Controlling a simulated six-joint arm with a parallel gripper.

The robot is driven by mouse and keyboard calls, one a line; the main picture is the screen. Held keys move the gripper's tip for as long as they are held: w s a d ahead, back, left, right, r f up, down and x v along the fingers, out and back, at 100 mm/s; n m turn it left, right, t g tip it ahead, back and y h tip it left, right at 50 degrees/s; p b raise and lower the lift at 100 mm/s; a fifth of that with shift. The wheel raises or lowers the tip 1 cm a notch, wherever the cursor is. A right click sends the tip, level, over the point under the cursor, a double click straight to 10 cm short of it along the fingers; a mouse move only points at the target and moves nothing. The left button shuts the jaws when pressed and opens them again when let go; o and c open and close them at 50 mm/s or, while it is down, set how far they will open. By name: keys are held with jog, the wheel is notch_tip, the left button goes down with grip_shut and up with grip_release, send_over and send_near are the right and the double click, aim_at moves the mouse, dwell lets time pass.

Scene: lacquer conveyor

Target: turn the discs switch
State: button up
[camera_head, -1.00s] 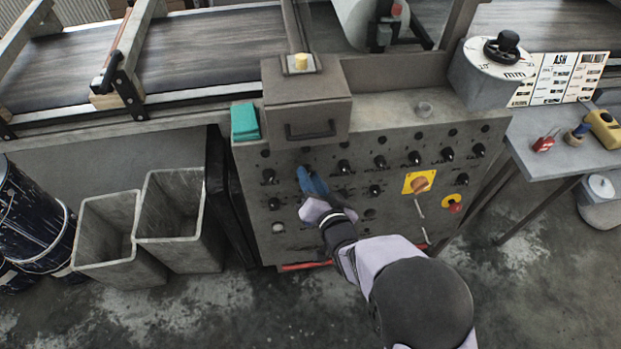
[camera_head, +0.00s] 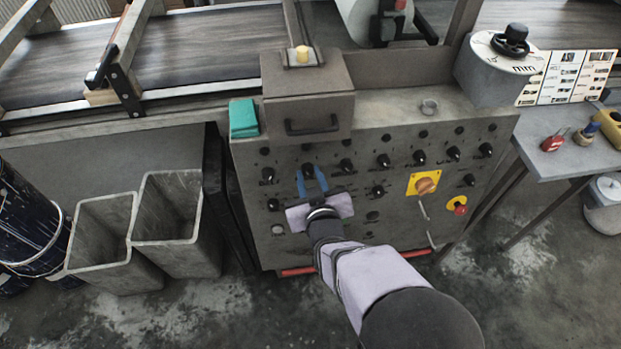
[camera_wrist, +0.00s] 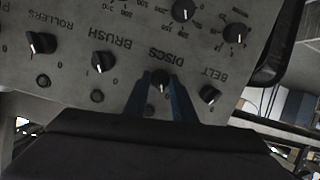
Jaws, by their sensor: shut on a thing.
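The discs switch (camera_wrist: 159,80) is a small black knob under the label DISCS, which reads upside down in the wrist view. My gripper (camera_wrist: 163,84) has its two blue fingers on either side of this knob, shut on it. In the head view my gripper (camera_head: 309,174) reaches the upper row of knobs on the grey control panel (camera_head: 400,215), and the discs switch (camera_head: 308,168) shows between the fingertips. The exact angle of the knob's pointer is hard to make out.
Beside the discs switch are the belt knob (camera_wrist: 210,94) and the brush knob (camera_wrist: 102,61). A yellow-plated rotary switch (camera_head: 425,185) and a red emergency button (camera_head: 460,209) sit further right. A black handle (camera_head: 312,126) juts out above. Grey bins (camera_head: 180,230) stand at left.

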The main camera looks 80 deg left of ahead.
jog(key=shift+n, duration=0.6)
jog(key=shift+r, duration=0.1)
jog(key=o, duration=1.1)
jog(key=shift+c, duration=0.2)
jog(key=v, duration=0.7)
jog(key=shift+d+b, duration=0.15)
jog(key=shift+b, duration=0.25)
jog(key=shift+s, duration=0.15)
